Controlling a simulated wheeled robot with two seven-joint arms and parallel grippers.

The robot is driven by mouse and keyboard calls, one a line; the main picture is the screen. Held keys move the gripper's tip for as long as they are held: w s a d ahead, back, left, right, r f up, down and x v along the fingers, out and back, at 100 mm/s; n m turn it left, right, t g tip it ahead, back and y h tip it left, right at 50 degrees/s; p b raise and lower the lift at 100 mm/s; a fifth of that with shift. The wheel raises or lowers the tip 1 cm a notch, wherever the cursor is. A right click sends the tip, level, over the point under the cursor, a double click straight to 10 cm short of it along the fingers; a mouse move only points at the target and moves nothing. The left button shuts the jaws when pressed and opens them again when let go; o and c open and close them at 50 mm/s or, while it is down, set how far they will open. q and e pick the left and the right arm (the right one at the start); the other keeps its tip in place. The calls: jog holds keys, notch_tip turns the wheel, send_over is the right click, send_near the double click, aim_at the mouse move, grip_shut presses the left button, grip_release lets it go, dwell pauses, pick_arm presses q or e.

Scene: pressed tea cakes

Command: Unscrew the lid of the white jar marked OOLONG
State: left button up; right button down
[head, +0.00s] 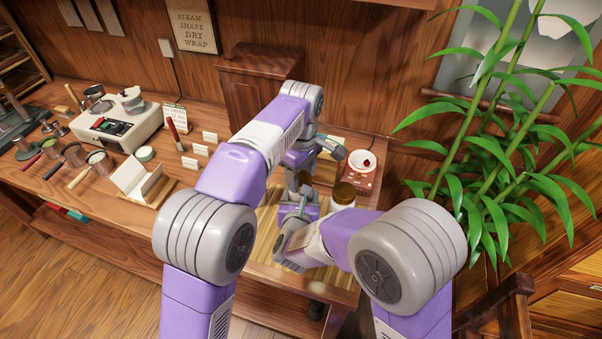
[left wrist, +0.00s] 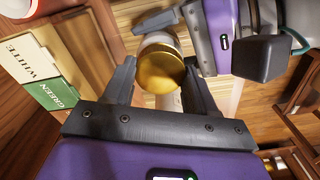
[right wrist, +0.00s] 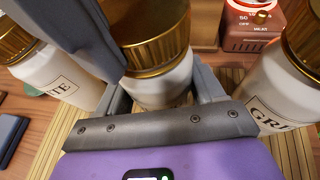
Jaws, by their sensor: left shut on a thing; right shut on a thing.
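A white jar (right wrist: 160,88) with a ribbed gold lid (right wrist: 150,40) stands between the fingers of my right gripper (right wrist: 155,82). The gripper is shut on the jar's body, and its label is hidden. My left gripper (left wrist: 160,72) is shut on the gold lid (left wrist: 158,68), seen close up in the left wrist view. A dark finger of the left gripper crosses the lid in the right wrist view. In the head view my arms largely hide this jar. I cannot tell whether the lid has turned.
A jar marked with letters ending TE (right wrist: 60,75) stands left of the held jar. A jar marked GRE (right wrist: 262,92) stands close on the right. A red scale (head: 362,172) sits behind. A leafy plant (head: 500,150) crowds the right side.

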aim_at(301, 178)
pick_arm(q)
jog(key=n, duration=0.8)
jog(key=shift+n, duration=0.4)
jog(key=shift+r, duration=0.1)
jog(key=shift+r, duration=1.05)
jog(key=shift+r, duration=2)
pick_arm(e)
jog(key=shift+c, duration=0.2)
grip_release()
